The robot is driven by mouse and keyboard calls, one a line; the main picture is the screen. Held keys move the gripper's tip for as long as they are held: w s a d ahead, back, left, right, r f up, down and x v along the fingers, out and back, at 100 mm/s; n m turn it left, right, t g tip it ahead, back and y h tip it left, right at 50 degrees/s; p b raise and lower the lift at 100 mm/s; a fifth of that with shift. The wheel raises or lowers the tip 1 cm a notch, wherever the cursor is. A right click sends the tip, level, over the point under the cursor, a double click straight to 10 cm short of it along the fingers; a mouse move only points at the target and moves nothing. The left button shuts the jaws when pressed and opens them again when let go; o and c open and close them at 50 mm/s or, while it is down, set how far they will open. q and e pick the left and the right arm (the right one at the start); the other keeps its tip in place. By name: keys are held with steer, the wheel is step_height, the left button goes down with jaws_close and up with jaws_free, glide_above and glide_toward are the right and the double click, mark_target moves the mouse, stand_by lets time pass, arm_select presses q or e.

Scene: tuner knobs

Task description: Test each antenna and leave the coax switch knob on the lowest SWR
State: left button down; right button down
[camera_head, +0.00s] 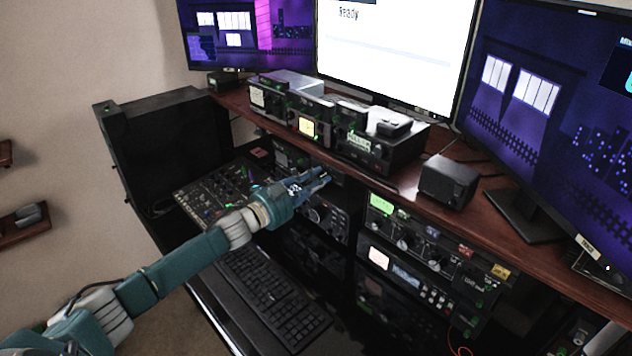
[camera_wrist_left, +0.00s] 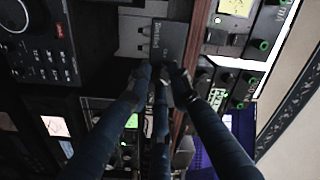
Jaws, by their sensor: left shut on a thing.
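My left gripper (camera_head: 318,180) reaches in from the left to the shaded space just under the desk shelf. In the left wrist view its fingers (camera_wrist_left: 163,76) close together at the lower edge of a dark grey box (camera_wrist_left: 166,40) with pale lettering, which looks like the coax switch. They are shut on a small dark part there, apparently its knob; the fingers hide most of it, so its pointing direction cannot be read. A lit meter (camera_head: 308,127) glows on the shelf, its needle too small to read. My right gripper is not in view.
The wooden shelf (camera_head: 405,190) runs above the gripper, with radios (camera_head: 370,150) and a black speaker (camera_head: 448,181) on it. Rack radios (camera_head: 430,240) stand right of the gripper, a mixer (camera_head: 215,190) left, and a keyboard (camera_head: 270,295) below. The middle monitor (camera_head: 395,50) reads "Ready".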

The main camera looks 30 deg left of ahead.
arm_select(q)
steer(key=shift+r, duration=0.2)
steer(key=c, duration=1.6)
jaws_free()
steer(key=shift+d, duration=0.1)
steer(key=shift+o, duration=0.2)
steer(key=shift+f, duration=0.1)
steer(key=shift+s+a+f, duration=0.1)
steer(key=shift+s+a, duration=0.1)
steer(key=shift+s, duration=0.2)
steer(key=v, duration=1.1)
